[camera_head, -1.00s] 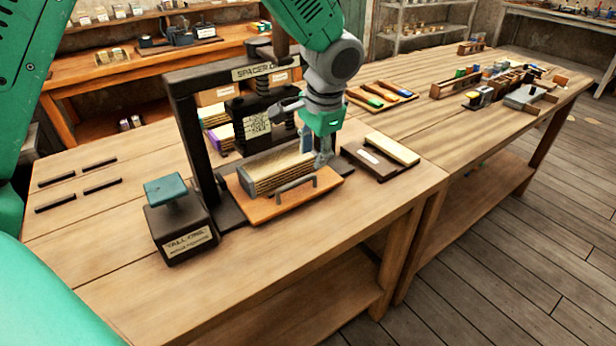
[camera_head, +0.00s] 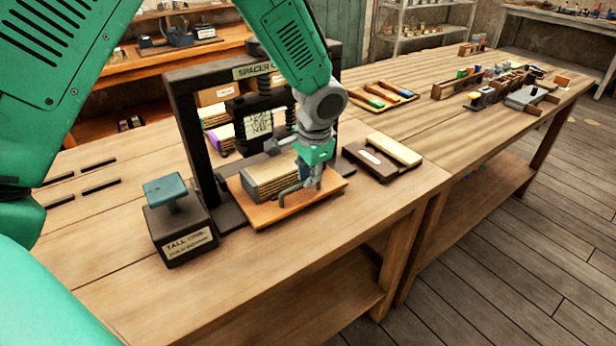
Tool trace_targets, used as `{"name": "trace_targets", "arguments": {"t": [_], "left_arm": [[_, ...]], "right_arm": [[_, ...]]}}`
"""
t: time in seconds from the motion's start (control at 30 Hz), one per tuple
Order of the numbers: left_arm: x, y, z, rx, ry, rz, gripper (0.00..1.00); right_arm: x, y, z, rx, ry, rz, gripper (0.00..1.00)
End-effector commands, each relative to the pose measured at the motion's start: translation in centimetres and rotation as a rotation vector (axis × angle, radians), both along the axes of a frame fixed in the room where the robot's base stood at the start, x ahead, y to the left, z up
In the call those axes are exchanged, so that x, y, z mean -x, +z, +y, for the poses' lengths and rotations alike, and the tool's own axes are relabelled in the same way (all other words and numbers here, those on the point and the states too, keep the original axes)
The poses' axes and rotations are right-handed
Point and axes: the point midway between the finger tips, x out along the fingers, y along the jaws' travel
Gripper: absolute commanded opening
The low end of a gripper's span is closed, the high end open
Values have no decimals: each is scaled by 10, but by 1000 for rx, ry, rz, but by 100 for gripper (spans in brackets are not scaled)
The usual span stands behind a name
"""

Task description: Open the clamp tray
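The clamp tray (camera_head: 267,217) is an orange-brown board at the foot of the dark press frame (camera_head: 186,138). A block of stacked sheets (camera_head: 268,176) lies on it. A grey bar handle (camera_head: 287,194) stands at its front. My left gripper (camera_head: 308,180) points down over the right front of the tray, at the handle. It hides the handle's right part and the block's right end. Its fingers are small and overlap the handle, so I cannot tell whether they are open or touching it. My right gripper is not in view.
A dark box with a teal top and a label (camera_head: 182,237) stands left of the tray. A dark board with a pale bar (camera_head: 383,160) lies to the right. Coloured bars (camera_head: 383,95) lie behind. The bench front before the tray is clear.

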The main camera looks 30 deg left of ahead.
Motion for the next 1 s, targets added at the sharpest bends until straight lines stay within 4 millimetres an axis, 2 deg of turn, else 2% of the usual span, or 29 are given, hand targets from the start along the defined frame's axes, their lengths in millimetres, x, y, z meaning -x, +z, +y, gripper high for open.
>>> {"name": "trace_targets", "arguments": {"t": [0.3,0.33,0.4,0.43,1.0], "left_arm": [[6,-7,1,-7,7,24,0],[6,-7,1,-8,7,25,5],[6,-7,1,-10,8,25,30],[6,-7,1,-10,8,25,31],[3,-1,-1,-6,4,10,31]], "right_arm": [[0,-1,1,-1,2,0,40],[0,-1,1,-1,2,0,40],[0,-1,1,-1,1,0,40],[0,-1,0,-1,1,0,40],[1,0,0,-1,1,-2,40]]}}
